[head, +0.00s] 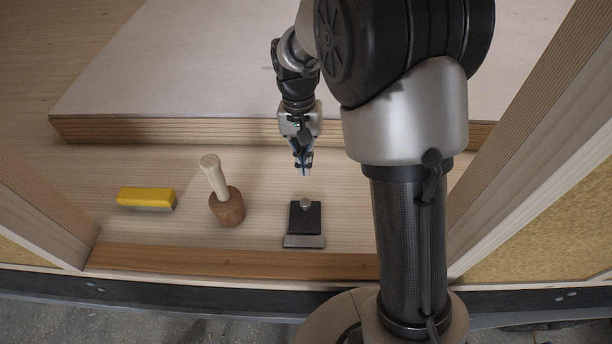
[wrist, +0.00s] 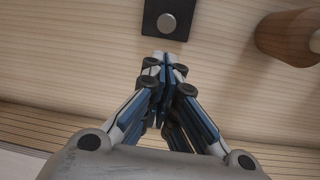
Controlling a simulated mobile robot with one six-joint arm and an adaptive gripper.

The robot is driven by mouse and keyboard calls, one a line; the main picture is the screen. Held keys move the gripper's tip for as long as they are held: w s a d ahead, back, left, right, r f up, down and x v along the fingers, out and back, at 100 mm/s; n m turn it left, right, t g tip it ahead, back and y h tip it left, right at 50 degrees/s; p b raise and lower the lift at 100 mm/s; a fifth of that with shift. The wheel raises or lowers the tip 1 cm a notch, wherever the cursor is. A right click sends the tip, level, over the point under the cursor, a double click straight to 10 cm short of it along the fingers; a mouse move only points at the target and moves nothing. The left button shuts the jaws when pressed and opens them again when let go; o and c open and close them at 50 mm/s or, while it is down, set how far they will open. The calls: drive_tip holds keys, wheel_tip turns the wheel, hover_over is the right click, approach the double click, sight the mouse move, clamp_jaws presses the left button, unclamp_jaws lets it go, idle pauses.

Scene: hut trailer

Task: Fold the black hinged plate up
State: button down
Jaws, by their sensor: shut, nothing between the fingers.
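The black hinged plate (head: 305,219) lies flat on the wooden floor, with a round grey knob (head: 305,203) near its far edge. A light metal strip (head: 304,241) runs along its near side. In the wrist view the black plate (wrist: 151,24) and its knob (wrist: 167,23) show at the top, partly cut off by the frame. My gripper (head: 304,171) is shut and empty, pointing down beyond the plate's knob end. In the wrist view its fingertips (wrist: 161,58) are together, just short of the plate's edge. I cannot tell their exact height above the floor.
A wooden mallet (head: 227,205) stands head down left of the plate; its head also shows in the wrist view (wrist: 287,38). A yellow block (head: 146,198) lies farther left. A raised pale board (head: 180,129) is behind my gripper. A wooden sill (head: 200,261) runs along the front.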

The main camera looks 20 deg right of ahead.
sight(305, 214)
drive_tip(key=f+b, duration=0.1)
drive_tip(key=f, duration=0.2)
drive_tip(key=s+f+b, duration=0.1)
drive_tip(key=f, duration=0.2)
drive_tip(key=f+b, duration=0.1)
drive_tip(key=f, duration=0.2)
drive_tip(key=shift+s+d+f, duration=0.1)
drive_tip(key=shift+s+f, duration=0.05)
drive_tip(key=shift+s, duration=0.05)
drive_tip(key=shift+w, duration=0.1)
